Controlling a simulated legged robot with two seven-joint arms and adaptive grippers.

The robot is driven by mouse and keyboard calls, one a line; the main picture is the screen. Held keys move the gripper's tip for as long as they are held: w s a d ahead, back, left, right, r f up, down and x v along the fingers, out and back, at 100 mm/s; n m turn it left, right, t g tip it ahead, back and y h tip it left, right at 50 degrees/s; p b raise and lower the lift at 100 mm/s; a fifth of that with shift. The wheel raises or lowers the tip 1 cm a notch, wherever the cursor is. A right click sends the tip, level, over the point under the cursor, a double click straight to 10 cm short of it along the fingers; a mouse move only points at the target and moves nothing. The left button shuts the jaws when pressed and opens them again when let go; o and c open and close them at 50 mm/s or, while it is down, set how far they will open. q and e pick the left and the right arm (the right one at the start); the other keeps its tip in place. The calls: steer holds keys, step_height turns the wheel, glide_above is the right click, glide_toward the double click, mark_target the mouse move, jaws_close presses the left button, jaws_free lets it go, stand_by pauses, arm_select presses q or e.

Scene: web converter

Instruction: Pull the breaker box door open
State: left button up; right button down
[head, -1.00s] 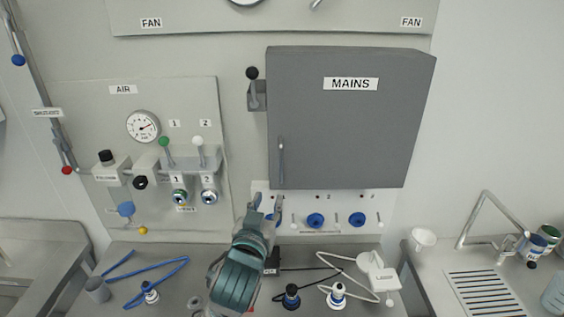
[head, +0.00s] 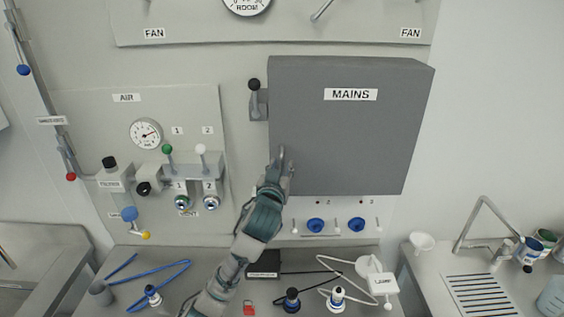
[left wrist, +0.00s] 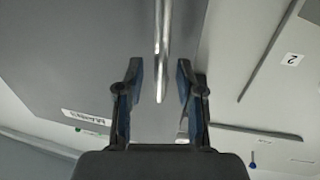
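The breaker box (head: 345,125) is a grey box labelled MAINS on the wall, and its door looks closed. Its vertical metal handle (left wrist: 163,50) shows in the left wrist view, running down between the fingers. My left gripper (head: 277,160) is at the lower left of the door, in front of the handle, which it mostly hides in the head view. In the left wrist view the left gripper (left wrist: 160,82) is open, with a finger on each side of the handle's end and gaps between. My right gripper is not in view.
A black-knobbed lever (head: 254,88) sticks out left of the box. The air panel (head: 140,105) with valves is further left. Blue knobs (head: 316,225) sit below the box. The bench below holds cables, plugs and a lamp (head: 383,283).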

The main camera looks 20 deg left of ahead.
arm_select(q)
steer(key=shift+w, duration=0.5)
jaws_close()
